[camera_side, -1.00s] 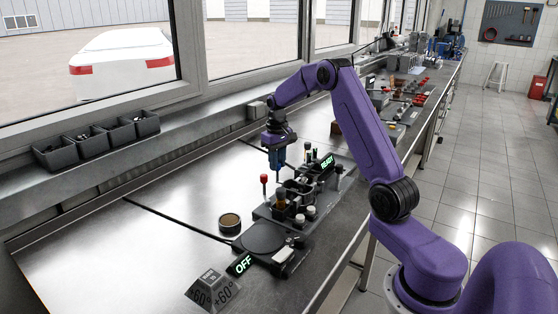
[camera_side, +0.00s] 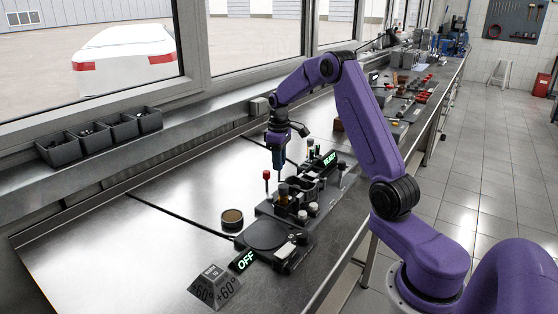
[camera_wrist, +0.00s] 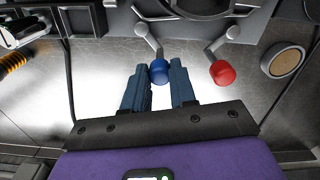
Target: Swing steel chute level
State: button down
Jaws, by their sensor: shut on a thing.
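My gripper (camera_side: 281,176) points down over the dark fixture (camera_side: 262,212) on the bench. In the wrist view its two blue fingers (camera_wrist: 160,84) are around the blue ball knob (camera_wrist: 160,70) of a short metal lever, and they are shut on it. A red ball knob (camera_wrist: 222,73) on a second lever stands to the right; it also shows in the side view (camera_side: 267,175), left of my gripper. The blue knob is hidden by my gripper in the side view. I cannot pick out the steel chute for sure in either view.
A lit READY sign (camera_side: 329,160) stands behind the fixture and an OFF sign (camera_side: 243,262) in front. A round dish (camera_side: 232,218) lies to the left. The bench left of the dish is clear.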

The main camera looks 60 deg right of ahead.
jog(key=c, duration=0.9)
grip_release()
notch_tip(320, 180, up, 18)
jog(key=shift+f, duration=0.25)
jog(key=s+a+f+n, duration=0.15)
jog(key=s+a, duration=0.25)
jog(key=a, duration=0.5)
jog(key=s+a+f+n, duration=0.1)
jog(key=s+a+n, duration=0.15)
jog(key=a, duration=0.55)
jog(key=s+a+f+n, duration=0.1)
jog(key=s+a, duration=0.4)
jog(key=a, duration=0.4)
jog(key=s+a+f+n, duration=0.1)
jog(key=s+f, duration=0.3)
jog(key=s, duration=0.7)
jog(key=s+a+f+n, duration=0.1)
jog(key=s+f+n, duration=0.2)
jog(key=s, duration=0.9)
jog(key=shift+s+a+f+n, duration=0.2)
jog(key=shift+f+n, duration=0.2)
jog(key=shift+n, duration=0.1)
